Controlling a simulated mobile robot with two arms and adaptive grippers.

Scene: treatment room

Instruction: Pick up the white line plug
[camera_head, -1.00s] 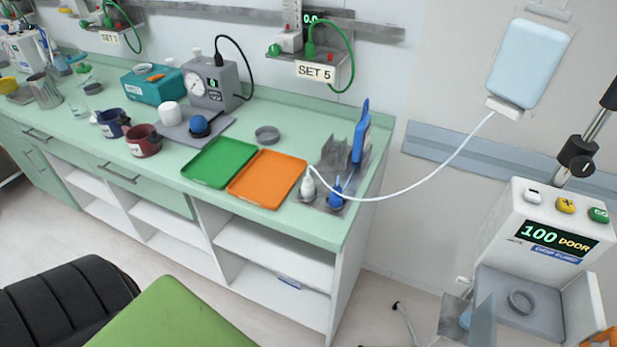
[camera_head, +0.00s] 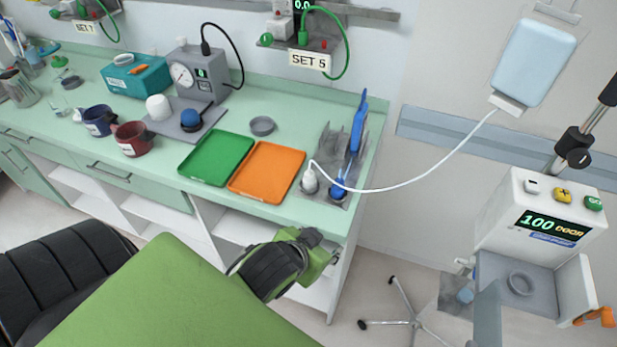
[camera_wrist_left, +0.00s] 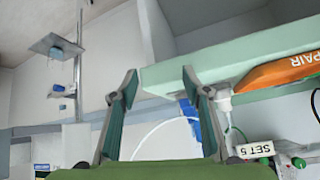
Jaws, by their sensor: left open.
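The white line plug (camera_head: 310,181) stands upright in a grey holder near the right end of the green counter. A thin white line (camera_head: 420,181) loops from its top to the pale blue bag on the wall. A blue plug (camera_head: 338,189) stands just right of it. My left gripper (camera_head: 318,256) is in front of the counter's edge, nearer the camera and below the plug, apart from it. In the left wrist view the two fingers (camera_wrist_left: 158,88) are spread with nothing between them; the counter's underside edge lies ahead. My right gripper is in neither view.
An orange tray (camera_head: 267,172) and a green tray (camera_head: 216,158) lie left of the holder. A tall blue piece (camera_head: 358,125) stands behind the plugs. A pump stand (camera_head: 545,220) is at the right.

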